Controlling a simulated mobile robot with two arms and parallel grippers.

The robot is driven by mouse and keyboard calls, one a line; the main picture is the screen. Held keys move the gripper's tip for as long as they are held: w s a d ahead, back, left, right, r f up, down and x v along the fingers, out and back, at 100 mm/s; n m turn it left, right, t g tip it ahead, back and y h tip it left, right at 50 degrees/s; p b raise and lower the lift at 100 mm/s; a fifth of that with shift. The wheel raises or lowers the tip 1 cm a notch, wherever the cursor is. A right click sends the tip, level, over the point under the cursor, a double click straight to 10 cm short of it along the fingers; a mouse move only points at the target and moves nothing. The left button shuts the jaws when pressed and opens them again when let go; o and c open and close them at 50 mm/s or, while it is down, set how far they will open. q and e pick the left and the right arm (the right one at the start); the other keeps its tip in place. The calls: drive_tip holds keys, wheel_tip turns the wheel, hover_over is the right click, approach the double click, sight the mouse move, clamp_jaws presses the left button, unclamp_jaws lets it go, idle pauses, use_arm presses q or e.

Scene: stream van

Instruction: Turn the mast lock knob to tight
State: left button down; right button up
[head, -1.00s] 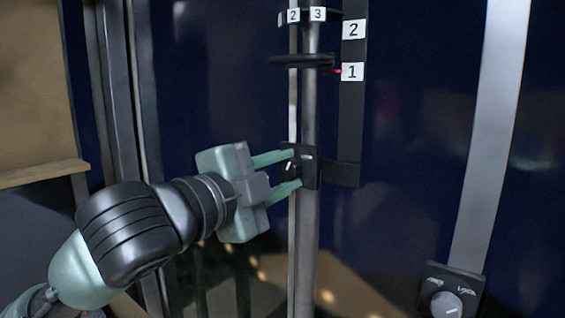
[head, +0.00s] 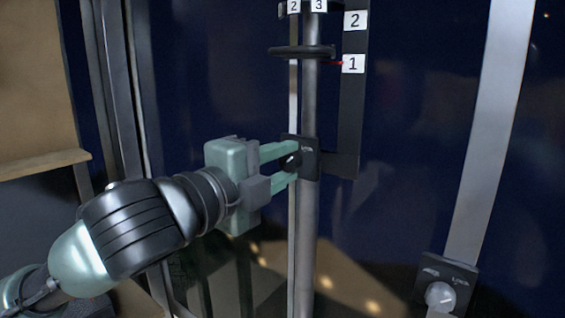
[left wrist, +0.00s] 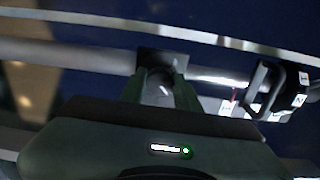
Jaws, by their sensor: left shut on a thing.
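The mast lock knob (head: 291,160) is a small dark knob on a black plate (head: 309,160) fixed to the grey vertical mast (head: 309,220). My left gripper (head: 293,163) comes in from the left with its two green fingers shut on the knob, one finger above and one below. In the left wrist view the fingers (left wrist: 160,92) close around the dark knob, which is mostly hidden between them and in shadow. Marks on the plate are too small to read. My right gripper is not in view.
Above the plate, a black ring-like handle (head: 301,51) sits on the mast beside a strip with labels 1 (head: 353,64) and 2 (head: 355,20). A second plate with a pale knob (head: 440,295) is at lower right. A wooden ledge (head: 45,165) is at left.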

use_arm(q)
drive_tip(key=shift+f, duration=0.1)
drive_tip(key=c, duration=1)
unclamp_jaws()
drive_tip(key=b+v, duration=0.2)
drive_tip(key=v, duration=0.6)
drive_tip(key=shift+d, duration=0.1)
